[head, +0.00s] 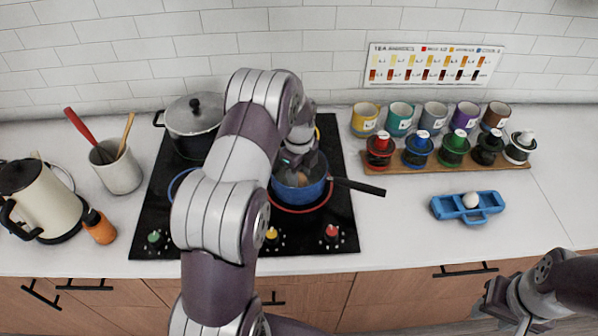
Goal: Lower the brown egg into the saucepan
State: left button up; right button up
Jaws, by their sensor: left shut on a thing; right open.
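The blue saucepan (312,196) stands on the front right of the black hob, its dark handle pointing right. My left gripper (297,172) reaches down into the saucepan's mouth and is shut on the brown egg (301,179). Only a small brownish part of the egg shows between the fingers, inside the rim. I cannot tell whether it touches the bottom. My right gripper (497,305) is open and empty, low at the right, in front of the counter.
A lidded pot (193,122) stands at the back left of the hob (160,215). A blue egg tray (450,207) with a white egg (471,200) lies to the right. A kettle (45,205) stands far left.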

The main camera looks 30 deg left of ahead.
pick_arm(q)
jog(key=shift+f+b, duration=0.8)
jog(key=shift+f, duration=0.5)
dwell(0.4)
jog(key=o, duration=0.8)
jog(key=shift+c, duration=0.2)
jog(key=shift+r, duration=0.1)
notch_tip(320, 180, up, 7)
jog(key=shift+r+b, duration=0.1)
jog(key=shift+b, duration=0.85)
notch_tip(320, 180, up, 5)
jog(key=shift+f+p, duration=0.15)
jog(key=shift+p, duration=0.9)
jog(key=shift+r+p, duration=0.3)
jog(key=shift+r, duration=0.1)
